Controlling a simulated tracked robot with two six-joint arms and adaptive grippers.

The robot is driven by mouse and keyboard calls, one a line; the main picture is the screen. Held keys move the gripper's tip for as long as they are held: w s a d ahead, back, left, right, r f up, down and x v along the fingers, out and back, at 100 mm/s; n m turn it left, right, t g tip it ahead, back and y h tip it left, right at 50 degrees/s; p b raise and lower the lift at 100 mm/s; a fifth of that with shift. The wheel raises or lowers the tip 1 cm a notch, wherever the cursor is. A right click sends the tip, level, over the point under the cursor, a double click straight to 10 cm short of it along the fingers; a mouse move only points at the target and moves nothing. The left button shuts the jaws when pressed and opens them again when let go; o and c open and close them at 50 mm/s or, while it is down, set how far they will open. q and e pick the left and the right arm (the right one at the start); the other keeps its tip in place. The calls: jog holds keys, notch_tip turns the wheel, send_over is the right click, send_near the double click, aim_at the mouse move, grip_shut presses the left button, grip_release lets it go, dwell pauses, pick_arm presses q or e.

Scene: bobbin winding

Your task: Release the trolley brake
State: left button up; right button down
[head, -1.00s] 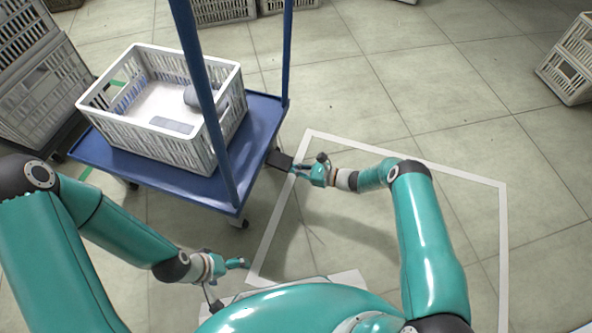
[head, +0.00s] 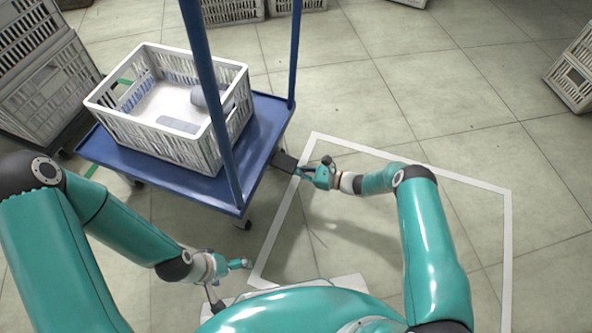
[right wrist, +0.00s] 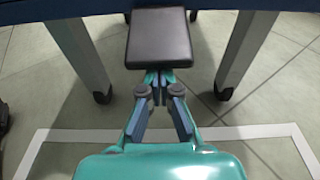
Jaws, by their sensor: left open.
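The blue trolley (head: 150,172) stands at the left in the head view. A dark flat pedal (head: 284,161), apparently the brake, sticks out from its right side. The pedal (right wrist: 159,38) also shows straight ahead in the right wrist view. My right gripper (head: 302,171) is at the pedal's outer end. In the right wrist view its fingertips (right wrist: 160,76) are close together at the pedal's near edge, with nothing visible between them; contact is hard to tell. My left gripper (head: 246,264) is open and empty, low in front of the trolley.
A white crate (head: 160,139) holding a grey rounded item (head: 198,96) stands on the trolley. Blue posts (head: 210,85) rise from its deck. White tape (head: 420,162) marks a floor area with free room. Stacked crates (head: 45,90) stand at the left.

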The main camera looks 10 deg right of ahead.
jog(key=shift+r, duration=0.1)
dwell(0.3)
jog(key=shift+r+p, duration=1.1)
jog(key=shift+r, duration=0.25)
jog(key=s+d+f+b, duration=0.1)
jog(key=s+d, duration=0.5)
jog(key=d, duration=0.4)
jog(key=shift+d, duration=0.15)
